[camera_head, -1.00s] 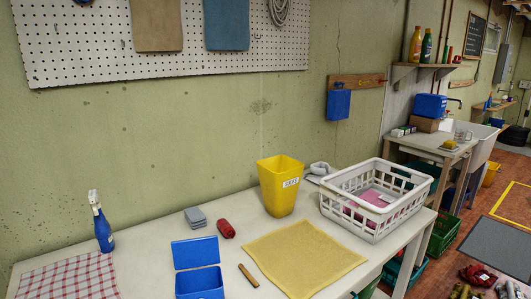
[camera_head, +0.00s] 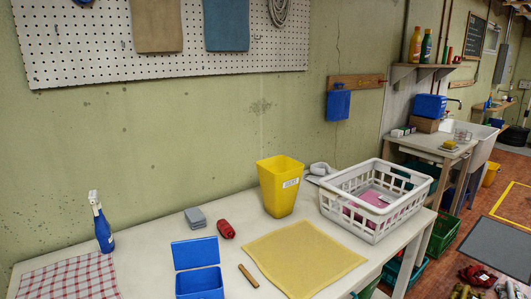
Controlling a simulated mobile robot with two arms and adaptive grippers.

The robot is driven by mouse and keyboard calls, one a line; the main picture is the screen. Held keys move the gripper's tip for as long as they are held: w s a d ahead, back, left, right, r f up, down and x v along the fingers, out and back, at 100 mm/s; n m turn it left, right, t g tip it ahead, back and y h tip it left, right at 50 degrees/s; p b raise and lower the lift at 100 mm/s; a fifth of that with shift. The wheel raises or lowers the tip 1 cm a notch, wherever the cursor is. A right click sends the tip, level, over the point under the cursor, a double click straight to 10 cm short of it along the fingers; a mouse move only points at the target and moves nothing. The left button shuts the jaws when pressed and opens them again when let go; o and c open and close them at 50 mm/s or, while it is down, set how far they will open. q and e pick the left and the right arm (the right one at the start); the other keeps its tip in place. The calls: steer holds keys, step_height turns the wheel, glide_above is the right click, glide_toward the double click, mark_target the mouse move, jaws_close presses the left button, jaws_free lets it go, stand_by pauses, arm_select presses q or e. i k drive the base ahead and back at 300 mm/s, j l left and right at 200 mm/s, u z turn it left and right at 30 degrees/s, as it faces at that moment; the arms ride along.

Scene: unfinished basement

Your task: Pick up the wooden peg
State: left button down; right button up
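The wooden peg (camera_head: 248,275) is a short brown stick lying on the white table (camera_head: 150,248). It lies between an open blue box (camera_head: 200,283) on its left and a yellow cloth (camera_head: 304,258) on its right, apart from both. Neither of my grippers shows in the head view.
A red item (camera_head: 226,230) and grey blocks (camera_head: 195,217) lie behind the box. A yellow bin (camera_head: 280,186) and a white basket (camera_head: 335,209) with a pink item stand at the back right. A blue spray bottle (camera_head: 103,226) and a checked cloth (camera_head: 72,279) are at the left.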

mark_target(247, 274)
steer(key=i+l+u, duration=0.7)
steer(key=i+l, duration=0.1)
steer(key=l, duration=0.05)
